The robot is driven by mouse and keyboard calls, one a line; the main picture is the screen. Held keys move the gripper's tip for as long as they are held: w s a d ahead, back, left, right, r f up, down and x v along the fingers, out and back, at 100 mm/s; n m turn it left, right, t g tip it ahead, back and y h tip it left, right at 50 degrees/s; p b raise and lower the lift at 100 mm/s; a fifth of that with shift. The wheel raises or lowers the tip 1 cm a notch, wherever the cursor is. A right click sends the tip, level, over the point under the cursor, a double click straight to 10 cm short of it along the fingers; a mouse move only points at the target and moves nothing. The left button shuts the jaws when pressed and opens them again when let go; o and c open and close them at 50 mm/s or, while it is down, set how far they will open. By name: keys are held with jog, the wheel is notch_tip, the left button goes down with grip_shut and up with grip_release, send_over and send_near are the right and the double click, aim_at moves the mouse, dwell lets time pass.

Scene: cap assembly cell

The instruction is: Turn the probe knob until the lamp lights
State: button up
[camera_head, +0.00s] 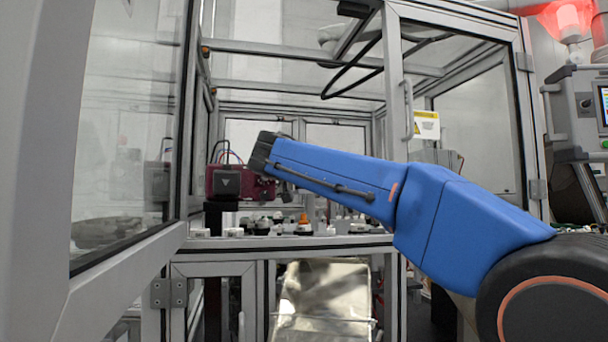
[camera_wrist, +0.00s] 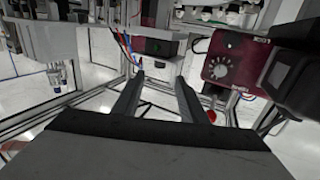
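The probe box is dark red. In the wrist view its face carries a pale round knob (camera_wrist: 221,68) with marks around it, right of my gripper. In the head view a dark red box (camera_head: 225,182) stands left of my arm's end. My gripper (camera_wrist: 160,78) is open, with two dark fingers apart and nothing between them. It is clear of the knob. In the head view the gripper is hidden or too small to tell. I cannot make out a lit lamp on the box.
The cell's frame post (camera_head: 396,90) and glass door (camera_head: 125,120) flank the opening. Small parts crowd the cell's deck (camera_head: 290,243).

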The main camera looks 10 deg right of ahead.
jog(key=x, duration=1)
jog(key=shift+w, duration=0.25)
jog(key=shift+d, duration=0.1)
grip_shut()
